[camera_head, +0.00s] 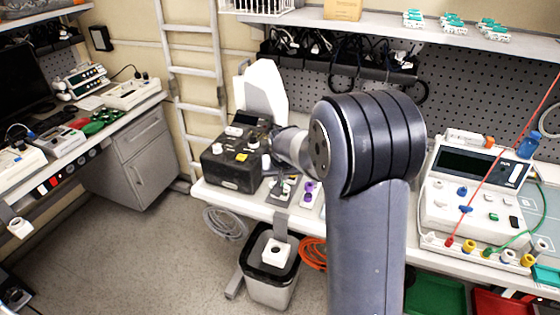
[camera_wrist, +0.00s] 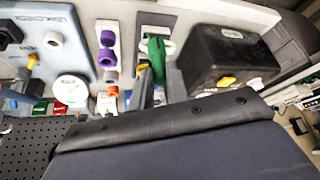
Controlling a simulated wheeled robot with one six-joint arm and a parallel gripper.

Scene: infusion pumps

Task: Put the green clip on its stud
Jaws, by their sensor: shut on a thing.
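In the wrist view, the green clip (camera_wrist: 156,58) is between the grey fingers of my gripper (camera_wrist: 158,80), which are shut on it. The clip stands over a grey metal strip, close to a round white part (camera_wrist: 169,47) partly hidden behind it. I cannot tell whether that part is the stud, or whether the clip touches it. In the head view, my gripper (camera_head: 283,187) is low over the bench, just right of the dark box, partly hidden by my wrist. The clip cannot be made out there.
A bin (camera_head: 270,289) stands below the bench edge. A white device (camera_head: 464,190) with coloured leads stands far right.

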